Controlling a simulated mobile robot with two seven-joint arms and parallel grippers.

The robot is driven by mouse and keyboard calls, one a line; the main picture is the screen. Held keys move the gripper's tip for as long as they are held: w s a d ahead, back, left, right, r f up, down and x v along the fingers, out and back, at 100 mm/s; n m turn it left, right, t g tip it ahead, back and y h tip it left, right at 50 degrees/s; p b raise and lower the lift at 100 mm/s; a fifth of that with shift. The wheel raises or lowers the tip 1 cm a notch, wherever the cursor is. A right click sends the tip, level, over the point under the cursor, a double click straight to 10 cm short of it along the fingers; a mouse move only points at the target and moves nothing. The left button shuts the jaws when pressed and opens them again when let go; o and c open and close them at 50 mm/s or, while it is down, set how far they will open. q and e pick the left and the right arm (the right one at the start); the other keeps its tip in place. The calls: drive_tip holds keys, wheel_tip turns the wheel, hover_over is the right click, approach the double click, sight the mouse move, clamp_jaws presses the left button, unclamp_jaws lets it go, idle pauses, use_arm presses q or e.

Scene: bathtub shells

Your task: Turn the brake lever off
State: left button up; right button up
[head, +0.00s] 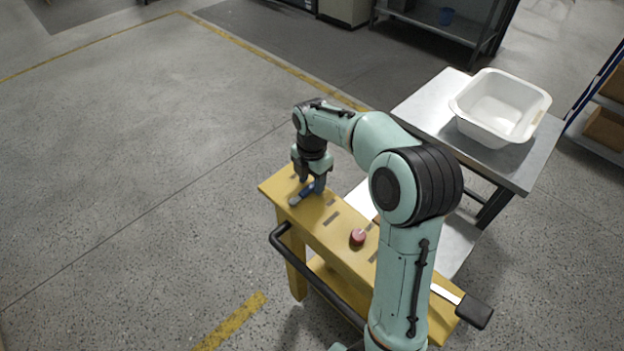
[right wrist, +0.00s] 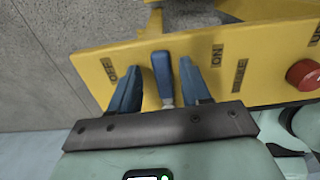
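The brake lever (right wrist: 162,76) is a blue handle with a grey end on the yellow panel (right wrist: 88,65). In the right wrist view it stands between an OFF label (right wrist: 109,69) at left and ON and BRAKE labels (right wrist: 228,66) at right. I cannot tell which setting it is in. My right gripper (right wrist: 161,66) is open, with one blue finger on each side of the lever and gaps showing on both sides. In the head view the right gripper (head: 311,184) is over the panel's far left end, at the lever (head: 297,199). My left gripper is not in view.
A red button (head: 358,237) stands farther along the yellow panel. A black bar (head: 318,280) runs along its front, and a black block (head: 474,312) sits at its right end. A metal table (head: 430,105) with a white tub (head: 500,75) stands behind. The floor at left is clear.

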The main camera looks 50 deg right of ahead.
sight(312, 185)
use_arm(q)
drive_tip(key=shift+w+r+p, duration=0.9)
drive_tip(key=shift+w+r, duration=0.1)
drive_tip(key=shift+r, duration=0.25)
use_arm(e)
wheel_tip(312, 185, up, 13)
drive_tip(key=shift+r, duration=0.2)
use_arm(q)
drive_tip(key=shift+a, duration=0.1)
use_arm(e)
drive_tip(key=shift+f, duration=0.1)
